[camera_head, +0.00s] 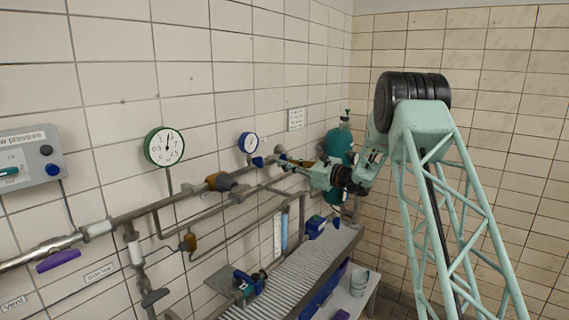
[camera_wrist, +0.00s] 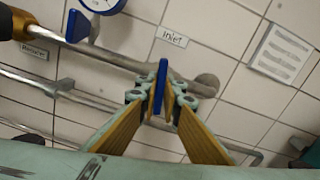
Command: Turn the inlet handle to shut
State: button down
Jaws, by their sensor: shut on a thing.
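The inlet handle is a flat blue lever (camera_wrist: 161,88) on the grey pipe, just below the "Inlet" label (camera_wrist: 174,37) in the wrist view. It shows nearly edge-on, pointing along the picture's vertical. My gripper (camera_wrist: 159,103) has its two yellow-padded fingers closed around the blue lever, one on each side. In the head view my gripper (camera_head: 312,174) is at the wall pipe near the corner, and the handle there is hidden or too small to tell.
A second blue handle (camera_wrist: 77,26) and a blue gauge (camera_head: 249,143) are close by on the left. A green gauge (camera_head: 164,147) hangs further left. A teal gas cylinder (camera_head: 339,142) stands behind my gripper. A ribbed grey surface (camera_head: 300,272) lies below.

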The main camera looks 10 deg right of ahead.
jog(key=shift+m+p, duration=0.35)
jog(key=shift+m, duration=0.95)
jog(key=c, duration=2.8)
grip_release()
jog(key=shift+s+d, duration=0.15)
jog(key=shift+v, duration=5.85)
